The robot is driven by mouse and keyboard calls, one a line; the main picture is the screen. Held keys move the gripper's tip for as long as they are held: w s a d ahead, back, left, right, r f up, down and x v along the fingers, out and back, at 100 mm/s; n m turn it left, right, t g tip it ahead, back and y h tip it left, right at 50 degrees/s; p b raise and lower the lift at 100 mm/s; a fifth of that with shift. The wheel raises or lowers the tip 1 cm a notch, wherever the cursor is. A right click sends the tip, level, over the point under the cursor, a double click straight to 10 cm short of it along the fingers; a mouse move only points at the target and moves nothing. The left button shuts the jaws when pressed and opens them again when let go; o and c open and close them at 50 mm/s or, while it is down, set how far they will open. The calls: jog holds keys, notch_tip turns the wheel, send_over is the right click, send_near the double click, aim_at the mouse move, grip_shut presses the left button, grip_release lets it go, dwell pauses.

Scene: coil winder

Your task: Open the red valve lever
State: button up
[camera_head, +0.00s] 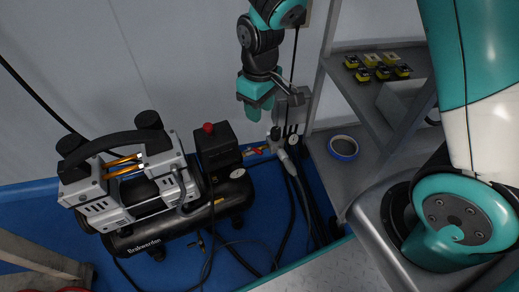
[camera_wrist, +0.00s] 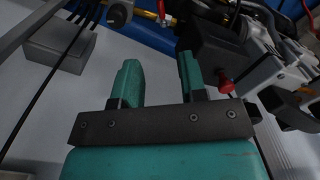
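The red valve lever (camera_head: 258,150) is a small red handle on a brass fitting at the right end of the black compressor tank. It also shows at the top edge of the wrist view (camera_wrist: 162,9), partly cut off, ahead of and between my fingers. My gripper (camera_head: 256,108) has teal fingers and hangs above the lever, apart from it. In the wrist view my gripper (camera_wrist: 158,62) is open, with nothing between its fingers.
The compressor's black box with a red knob (camera_head: 208,127) stands left of my gripper. A gauge and grey fitting (camera_head: 293,140) with hanging hoses are close on the right. A metal shelf (camera_head: 330,190) holds a blue-rimmed roll (camera_head: 343,147). A pale wall stands behind.

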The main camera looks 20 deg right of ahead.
aim_at(255, 149)
notch_tip(255, 149, down, 15)
jog(key=b, duration=0.7)
jog(key=shift+s+a+r, duration=0.1)
jog(key=shift+r, duration=0.1)
grip_shut()
